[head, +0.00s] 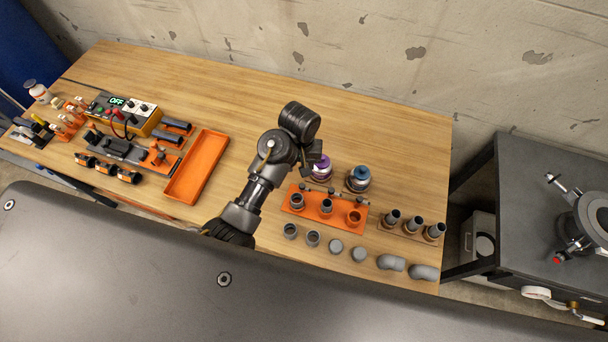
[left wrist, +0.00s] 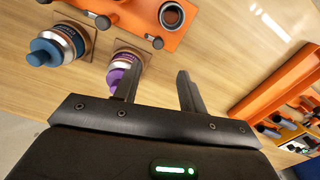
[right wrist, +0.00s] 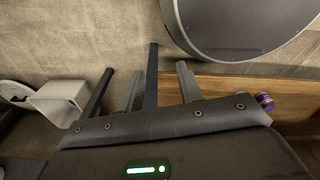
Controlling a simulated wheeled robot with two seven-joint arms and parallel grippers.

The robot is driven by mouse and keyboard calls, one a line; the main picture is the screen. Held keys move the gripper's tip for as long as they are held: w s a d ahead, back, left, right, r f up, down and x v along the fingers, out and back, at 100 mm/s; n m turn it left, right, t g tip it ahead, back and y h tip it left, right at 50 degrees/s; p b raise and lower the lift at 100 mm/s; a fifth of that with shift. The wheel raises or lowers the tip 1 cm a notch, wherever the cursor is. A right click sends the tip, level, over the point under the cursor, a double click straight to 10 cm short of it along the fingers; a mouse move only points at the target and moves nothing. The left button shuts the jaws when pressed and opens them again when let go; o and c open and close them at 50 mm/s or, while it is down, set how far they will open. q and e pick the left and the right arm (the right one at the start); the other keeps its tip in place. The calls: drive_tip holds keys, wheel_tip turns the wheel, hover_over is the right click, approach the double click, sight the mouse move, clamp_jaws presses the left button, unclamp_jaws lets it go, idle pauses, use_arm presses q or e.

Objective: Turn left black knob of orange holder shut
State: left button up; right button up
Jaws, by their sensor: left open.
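The orange holder (head: 306,207) stands on the table with grey pipe pieces in its sockets. My right gripper (right wrist: 160,66) is open and empty, away from the holder.
A purple-topped jar (left wrist: 120,75) is close beside my left finger, with a blue-topped jar (left wrist: 55,46) farther left. An orange tray (head: 196,168) lies left of my arm. Loose grey fittings (head: 336,246) line the table's near edge. A black side table (head: 540,220) stands right.

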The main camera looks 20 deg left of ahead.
sight(302, 186)
use_arm(q)
drive_tip(key=f, duration=0.3)
drive_tip(key=f+p, duration=0.1)
drive_tip(key=f, duration=0.5)
drive_tip(key=shift+s+d+f+p, duration=0.1)
drive_tip(key=shift+d+f+p, duration=0.15)
drive_tip(key=shift+p, duration=0.15)
drive_tip(key=shift+f, duration=0.55)
use_arm(e)
drive_tip(key=shift+s+r, duration=0.3)
drive_tip(key=shift+r, duration=0.2)
drive_tip(key=shift+s+r, duration=0.25)
drive_tip(key=shift+r, duration=0.25)
use_arm(q)
clamp_jaws()
use_arm(e)
drive_tip(key=shift+s, duration=0.1)
